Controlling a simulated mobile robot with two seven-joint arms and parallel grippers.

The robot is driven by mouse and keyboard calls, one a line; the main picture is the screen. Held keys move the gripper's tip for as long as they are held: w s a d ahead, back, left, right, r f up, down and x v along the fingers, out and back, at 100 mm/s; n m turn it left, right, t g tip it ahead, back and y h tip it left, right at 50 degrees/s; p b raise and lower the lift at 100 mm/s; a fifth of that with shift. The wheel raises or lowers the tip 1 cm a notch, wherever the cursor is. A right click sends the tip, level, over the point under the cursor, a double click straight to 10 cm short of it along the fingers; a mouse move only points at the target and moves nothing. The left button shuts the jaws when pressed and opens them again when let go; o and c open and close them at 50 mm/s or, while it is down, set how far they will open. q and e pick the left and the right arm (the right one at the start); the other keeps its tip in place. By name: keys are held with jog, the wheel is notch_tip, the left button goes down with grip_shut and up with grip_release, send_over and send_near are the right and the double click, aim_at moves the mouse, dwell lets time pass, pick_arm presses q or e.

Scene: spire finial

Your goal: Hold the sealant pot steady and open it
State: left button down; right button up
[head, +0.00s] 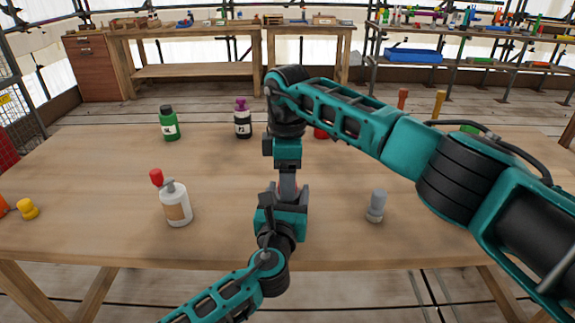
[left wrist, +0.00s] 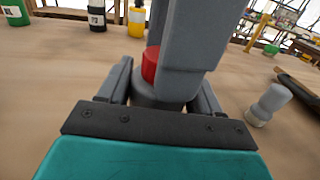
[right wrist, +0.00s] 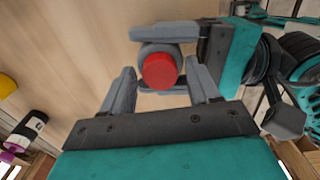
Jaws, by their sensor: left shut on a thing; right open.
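The sealant pot is a small grey pot (left wrist: 152,97) with a red lid (left wrist: 150,64). My left gripper (head: 286,198) is shut on its body, with one finger on each side, as the right wrist view shows. The red lid (right wrist: 160,70) faces the right wrist camera. My right gripper (head: 288,176) points down from above. Its fingers (right wrist: 160,78) are open on either side of the lid, and I cannot tell whether they touch it. In the head view the grippers hide nearly all of the pot.
On the table (head: 100,190) stand a white bottle with a red top (head: 176,205), a grey peg-like piece (head: 376,206), a green bottle (head: 169,123) and a black bottle with a purple cap (head: 243,122). A yellow piece (head: 28,209) is at the left. The front left is clear.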

jog(key=shift+f, duration=0.1)
jog(key=shift+c, duration=0.4)
jog(key=c, duration=1)
jog(key=shift+n, duration=1.7)
jog(key=o, duration=1.2)
jog(key=shift+c, duration=0.2)
